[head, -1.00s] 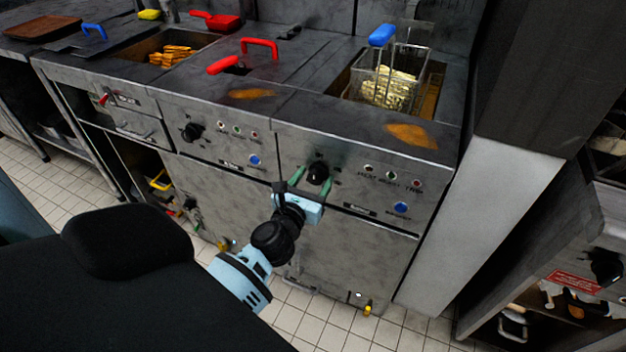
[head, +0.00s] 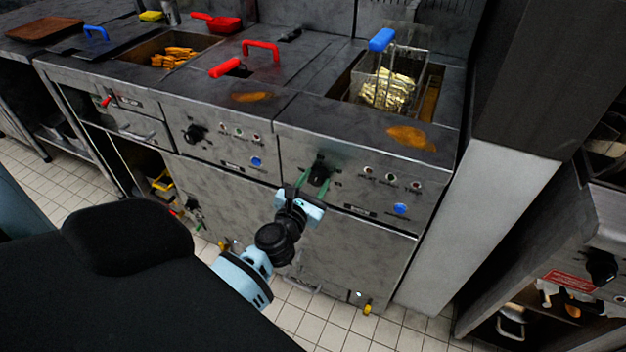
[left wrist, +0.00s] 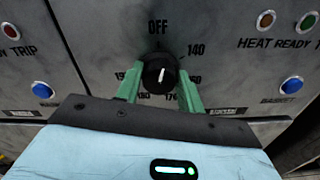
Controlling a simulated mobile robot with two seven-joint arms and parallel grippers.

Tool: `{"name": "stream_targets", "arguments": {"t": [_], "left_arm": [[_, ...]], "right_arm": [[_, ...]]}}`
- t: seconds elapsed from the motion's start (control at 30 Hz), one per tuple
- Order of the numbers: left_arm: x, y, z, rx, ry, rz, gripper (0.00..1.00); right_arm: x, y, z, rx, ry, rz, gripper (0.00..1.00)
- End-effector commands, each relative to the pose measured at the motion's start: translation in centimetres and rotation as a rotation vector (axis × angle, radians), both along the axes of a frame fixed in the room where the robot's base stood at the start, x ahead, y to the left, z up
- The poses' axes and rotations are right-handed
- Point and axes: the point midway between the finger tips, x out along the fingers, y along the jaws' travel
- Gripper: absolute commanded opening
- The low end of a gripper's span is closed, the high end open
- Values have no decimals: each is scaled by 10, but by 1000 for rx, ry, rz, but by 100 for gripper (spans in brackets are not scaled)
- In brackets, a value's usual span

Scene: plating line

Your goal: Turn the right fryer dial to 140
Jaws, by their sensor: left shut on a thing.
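The right fryer dial (head: 320,174) is a round black knob on the right fryer's grey front panel. In the left wrist view the dial (left wrist: 160,74) shows a short white mark pointing roughly up, toward OFF. The printed 140 is up and to the right of the knob, and higher numbers run round below it. My left gripper (head: 314,182) has its green fingers on both sides of the dial, shut on it. The left wrist view shows the same fingers (left wrist: 160,88) flanking the knob. My right gripper is not in view.
Indicator lights (head: 392,179) and a blue button (head: 400,208) sit right of the dial. The left fryer's dial (head: 194,133) is on the neighbouring panel. A fry basket with a blue handle (head: 382,39) stands in the right fryer well above.

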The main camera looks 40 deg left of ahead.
Motion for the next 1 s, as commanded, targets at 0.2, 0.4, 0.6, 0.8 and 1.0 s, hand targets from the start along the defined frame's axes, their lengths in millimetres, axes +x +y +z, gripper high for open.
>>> {"name": "stream_targets", "arguments": {"t": [0.2,0.4,0.6,0.8,1.0], "left_arm": [[2,-1,5,202,42,-1,15],[2,-1,4,384,86,0,15],[2,-2,4,544,124,1,15],[2,-2,3,665,153,2,15],[2,-2,2,737,170,2,15]], "right_arm": [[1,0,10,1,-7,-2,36],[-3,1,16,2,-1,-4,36],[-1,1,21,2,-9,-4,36],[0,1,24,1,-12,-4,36],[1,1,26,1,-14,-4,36]]}}
